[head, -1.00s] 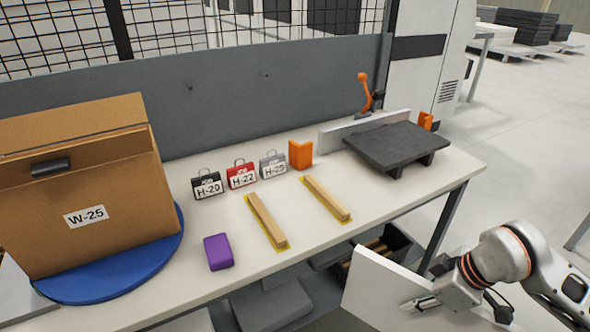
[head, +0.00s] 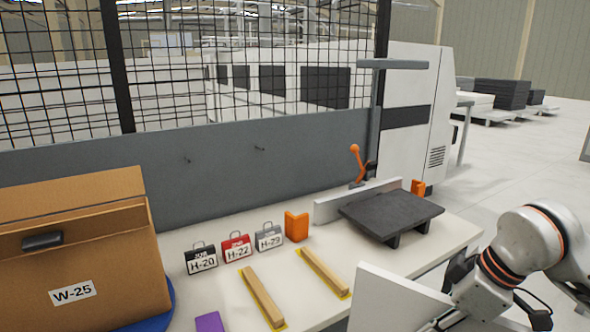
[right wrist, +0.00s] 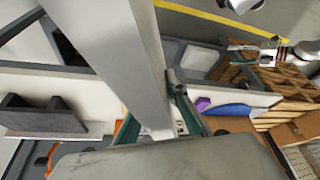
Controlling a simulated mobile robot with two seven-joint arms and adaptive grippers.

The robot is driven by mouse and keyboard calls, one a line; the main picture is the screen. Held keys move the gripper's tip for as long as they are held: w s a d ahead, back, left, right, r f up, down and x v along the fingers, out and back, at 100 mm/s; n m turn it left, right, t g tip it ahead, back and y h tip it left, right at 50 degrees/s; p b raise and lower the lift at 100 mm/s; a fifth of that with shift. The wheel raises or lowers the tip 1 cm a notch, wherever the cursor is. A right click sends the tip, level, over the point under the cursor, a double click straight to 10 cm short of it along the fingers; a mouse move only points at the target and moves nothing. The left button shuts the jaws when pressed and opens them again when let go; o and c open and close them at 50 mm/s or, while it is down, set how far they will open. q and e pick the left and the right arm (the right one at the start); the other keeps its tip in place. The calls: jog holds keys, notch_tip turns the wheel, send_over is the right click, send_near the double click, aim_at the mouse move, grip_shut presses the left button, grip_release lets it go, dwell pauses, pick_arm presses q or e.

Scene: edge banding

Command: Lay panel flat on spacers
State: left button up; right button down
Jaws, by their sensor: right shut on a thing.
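The white panel (head: 385,300) stands steeply tilted in front of the table at the lower right of the head view, partly cut off by the frame. My right gripper (right wrist: 157,122) is shut on the panel's edge; the panel (right wrist: 115,45) rises through the right wrist view. Two wooden spacer strips, the left one (head: 263,297) and the right one (head: 326,272), lie parallel on yellow marks on the table, with nothing on them. My left arm seems to show small at the right wrist view's upper right; its gripper (right wrist: 272,45) is too small to read.
The table (head: 225,285) carries a box marked W-25 (head: 110,270) on a blue disc, tagged cases (head: 237,248), an orange corner block (head: 296,227), a purple block (head: 209,322) and a dark raised plate (head: 390,213). A grey wall (head: 220,165) stands behind.

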jog(key=shift+r, duration=8.3)
jog(key=f, duration=0.5)
jog(key=w+f, duration=0.1)
jog(key=f, duration=0.9)
jog(key=shift+w+a+f, duration=0.1)
jog(key=shift+w+f, duration=0.05)
jog(key=shift+w, duration=0.2)
jog(key=s+f, duration=0.3)
jog(key=f, duration=0.5)
jog(key=s+f, duration=0.2)
jog(key=f, duration=0.6)
jog(key=shift+w+r, duration=0.55)
jog(key=shift+r, duration=4.7)
jog(key=shift+w+r, duration=0.55)
jog(key=shift+r, duration=4.7)
jog(key=shift+w+r, duration=0.55)
jog(key=shift+r, duration=4.7)
jog(key=shift+f, duration=0.15)
